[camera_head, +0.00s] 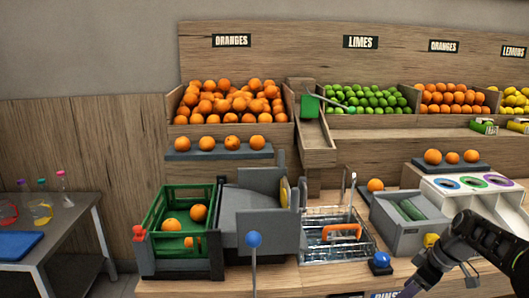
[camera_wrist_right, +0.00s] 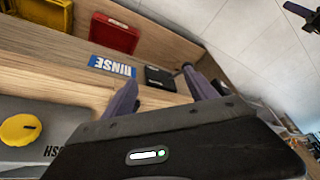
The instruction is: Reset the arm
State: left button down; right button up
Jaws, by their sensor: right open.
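My right arm (camera_head: 478,243) comes in from the right edge in the head view, over the front right of the counter. Its gripper (camera_head: 414,287) points down and left at the bottom edge of the picture, partly cut off. In the right wrist view, the two purple-grey fingers of my right gripper (camera_wrist_right: 160,92) stand apart with nothing between them. The gripper is open and empty, and seems clear of the counter. My left arm and left gripper are not in view.
A green crate (camera_head: 158,222) with oranges, a grey juicer (camera_head: 252,200) with a blue-knobbed lever (camera_head: 253,240), a rinse basin (camera_head: 337,252) and a grey box (camera_head: 402,224) line the counter. A yellow knob (camera_wrist_right: 20,129) and blue RINSE label (camera_wrist_right: 112,66) show near my right gripper.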

jog(key=s+a+f+m+g, duration=0.1)
jog(key=s+a+f+m, duration=0.15)
jog(key=a+f, duration=0.9)
jog(key=s+a+f+m, duration=0.2)
jog(key=s+a+f, duration=0.1)
jog(key=a+f, duration=0.85)
jog(key=s+a+f+m, duration=0.1)
jog(key=s+a+f, duration=0.2)
jog(key=s, duration=0.4)
jog(key=s+a+f+m+g, duration=0.1)
jog(key=s+a+f+m, duration=0.1)
jog(key=s+a, duration=0.3)
jog(key=s+a+f+m, duration=0.2)
jog(key=s+a+f, duration=0.2)
jog(key=s, duration=0.6)
jog(key=shift+s+f+y, duration=0.25)
jog(key=shift+f+y, duration=0.15)
jog(key=shift+f, duration=0.05)
